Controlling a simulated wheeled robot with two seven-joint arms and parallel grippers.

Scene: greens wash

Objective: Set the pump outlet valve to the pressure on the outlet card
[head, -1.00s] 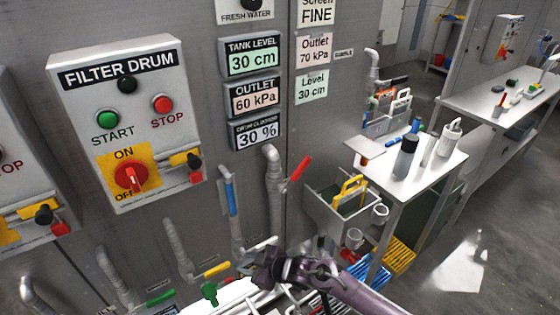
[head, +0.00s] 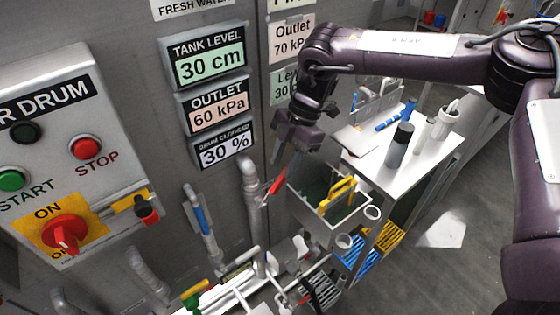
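The outlet card (head: 292,38) on the wall reads "Outlet 70 kPa", its right end partly covered by my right arm. The outlet display (head: 218,107) reads 60 kPa. A red valve handle (head: 277,183) sits on a grey vertical pipe (head: 252,185) below the displays. No label shows which valve is the pump outlet. My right gripper (head: 289,158) is just above the red handle, pointing down. I cannot tell whether it touches the handle or how far its fingers are apart. My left gripper is out of view.
A blue-handled valve (head: 201,217) stands left of the red one, with yellow (head: 194,289) and green handles lower down. The filter drum panel (head: 70,150) is at left. A grey bin (head: 325,222) and a small table (head: 375,160) stand close on the right.

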